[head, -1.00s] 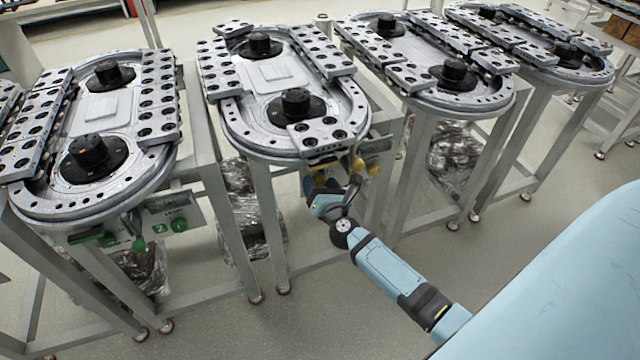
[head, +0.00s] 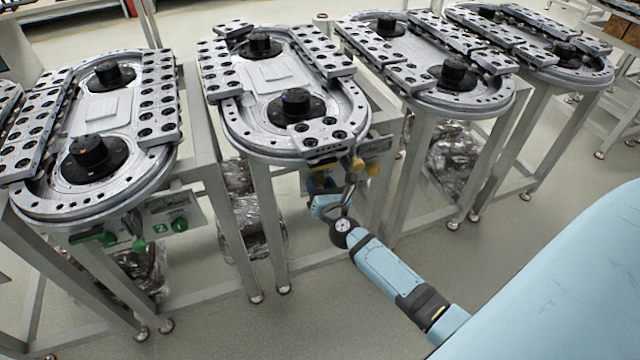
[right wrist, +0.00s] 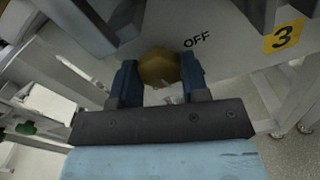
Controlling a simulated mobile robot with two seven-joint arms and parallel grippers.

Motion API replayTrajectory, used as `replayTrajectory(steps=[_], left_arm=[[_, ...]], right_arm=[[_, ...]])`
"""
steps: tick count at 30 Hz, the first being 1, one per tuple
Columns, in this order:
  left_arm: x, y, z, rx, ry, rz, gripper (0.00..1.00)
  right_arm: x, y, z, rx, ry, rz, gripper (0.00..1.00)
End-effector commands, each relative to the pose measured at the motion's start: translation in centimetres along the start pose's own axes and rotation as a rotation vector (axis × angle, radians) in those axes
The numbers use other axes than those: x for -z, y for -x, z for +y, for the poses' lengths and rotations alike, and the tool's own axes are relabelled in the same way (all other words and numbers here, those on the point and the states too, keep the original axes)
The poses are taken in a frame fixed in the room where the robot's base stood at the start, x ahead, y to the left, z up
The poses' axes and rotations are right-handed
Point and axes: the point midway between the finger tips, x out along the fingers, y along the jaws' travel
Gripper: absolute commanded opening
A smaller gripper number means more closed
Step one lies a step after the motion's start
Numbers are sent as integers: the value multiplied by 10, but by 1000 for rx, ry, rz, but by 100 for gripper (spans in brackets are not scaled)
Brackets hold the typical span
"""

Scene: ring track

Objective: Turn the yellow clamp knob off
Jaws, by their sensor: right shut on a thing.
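The yellow clamp knob (right wrist: 158,68) shows in the right wrist view below a panel, close to the printed word OFF (right wrist: 197,41). My right gripper (right wrist: 158,76) has its two blue fingers on either side of the knob, shut on it. In the head view my right gripper (head: 338,186) is under the front end of the second ring track (head: 262,148) from the left. Yellow parts (head: 373,169) show beside it there, but the gripped knob is hard to pick out. The knob's exact angle cannot be told. My left gripper is not in view.
A yellow label with a 3 (right wrist: 284,35) is on the panel. The neighbouring track (head: 85,208) on the left has green knobs (head: 180,224) on its front. Metal stand legs (head: 268,230) flank my right arm. The floor in front is clear.

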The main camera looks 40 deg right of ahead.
Motion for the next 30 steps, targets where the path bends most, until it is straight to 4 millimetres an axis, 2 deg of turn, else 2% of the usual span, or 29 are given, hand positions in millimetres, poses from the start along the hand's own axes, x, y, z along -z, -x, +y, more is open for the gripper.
replayTrajectory(steps=[30], left_arm=[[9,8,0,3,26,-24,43]], right_arm=[[-2,0,0,1,944,0,18]])
